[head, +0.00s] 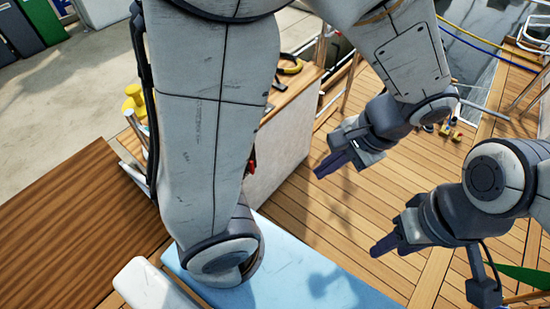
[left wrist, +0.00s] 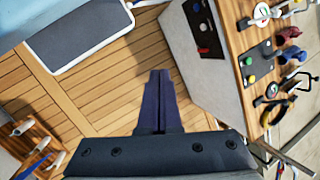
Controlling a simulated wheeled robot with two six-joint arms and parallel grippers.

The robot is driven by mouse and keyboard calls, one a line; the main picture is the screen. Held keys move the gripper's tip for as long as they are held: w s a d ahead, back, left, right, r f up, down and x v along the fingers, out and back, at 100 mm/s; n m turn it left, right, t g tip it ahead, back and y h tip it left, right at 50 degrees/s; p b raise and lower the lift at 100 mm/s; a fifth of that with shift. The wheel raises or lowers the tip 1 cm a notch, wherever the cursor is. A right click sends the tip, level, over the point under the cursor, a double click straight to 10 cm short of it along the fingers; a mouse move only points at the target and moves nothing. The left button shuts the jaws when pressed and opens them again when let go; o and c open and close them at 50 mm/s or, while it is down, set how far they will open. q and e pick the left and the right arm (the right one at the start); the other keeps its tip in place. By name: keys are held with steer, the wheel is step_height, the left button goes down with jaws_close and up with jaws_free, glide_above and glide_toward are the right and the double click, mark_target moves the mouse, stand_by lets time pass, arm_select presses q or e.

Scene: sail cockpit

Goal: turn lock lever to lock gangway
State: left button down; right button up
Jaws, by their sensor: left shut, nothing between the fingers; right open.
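A small red handle (left wrist: 203,50), possibly the lock lever, is on the side of a pale console (left wrist: 192,85) in the left wrist view. In the head view a bit of red (head: 252,165) shows at the console's side, partly hidden by my arm. My left gripper (head: 324,170) is shut and empty over the deck, apart from the console. Its closed fingers (left wrist: 160,78) point at bare planks, left of the console in the wrist view. My right gripper (head: 380,247) is open and empty above the deck at the right. The gangway cannot be identified for certain.
Tools and knobs lie on the wooden console top (left wrist: 262,60). A blue cushioned bench (head: 310,285) is at the bottom of the head view. A dark brown wooden surface (head: 70,230) is at the left. Deck planks (head: 300,205) around the grippers are clear.

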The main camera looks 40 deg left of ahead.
arm_select(q)
steer(key=w+a+f+n+y+b, duration=0.2)
steer(key=w+a+f+y+b, duration=0.2)
steer(key=f+b, duration=0.6)
steer(key=w+a+f+n+g+y+b, duration=0.1)
steer(key=w+a+f+n+y+b, duration=0.1)
steer(key=w+a+f+y+b, duration=0.2)
steer(key=w+a+f+n+y+b, duration=0.2)
steer(key=w+a+f+y+b, duration=0.3)
steer(key=f+b, duration=1.1)
steer(key=w+a+f, duration=0.3)
steer(key=w+f, duration=0.3)
steer(key=shift+a+n+g, duration=0.3)
steer(key=shift+g, duration=0.1)
steer(key=shift+r, duration=0.1)
steer(key=s+a+b, duration=0.5)
steer(key=a+b, duration=0.1)
steer(key=a, duration=0.4)
steer(key=shift+s, duration=0.35)
